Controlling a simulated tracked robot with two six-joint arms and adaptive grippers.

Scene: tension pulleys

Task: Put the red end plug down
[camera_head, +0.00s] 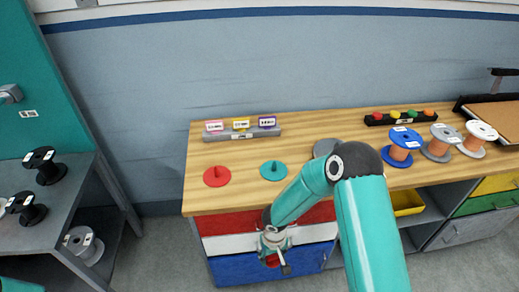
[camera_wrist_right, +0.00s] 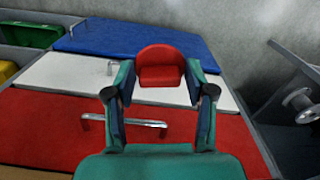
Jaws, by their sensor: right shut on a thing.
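In the head view my right gripper (camera_head: 273,247) hangs low in front of the coloured drawers, beyond the bench's front edge. In the right wrist view the gripper (camera_wrist_right: 159,82) is shut on the red end plug (camera_wrist_right: 161,66), which sits between the fingertips with its rounded top showing. The plug also shows as a small red patch in the head view (camera_head: 271,261). The fingers hide part of it. My left gripper is not in view.
The wooden bench (camera_head: 240,190) carries a red disc (camera_head: 217,177), a teal disc (camera_head: 273,170) and a partly hidden grey disc (camera_head: 325,147). A labelled rack (camera_head: 241,134), a black strip of coloured plugs (camera_head: 401,117) and spools (camera_head: 402,144) stand behind.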

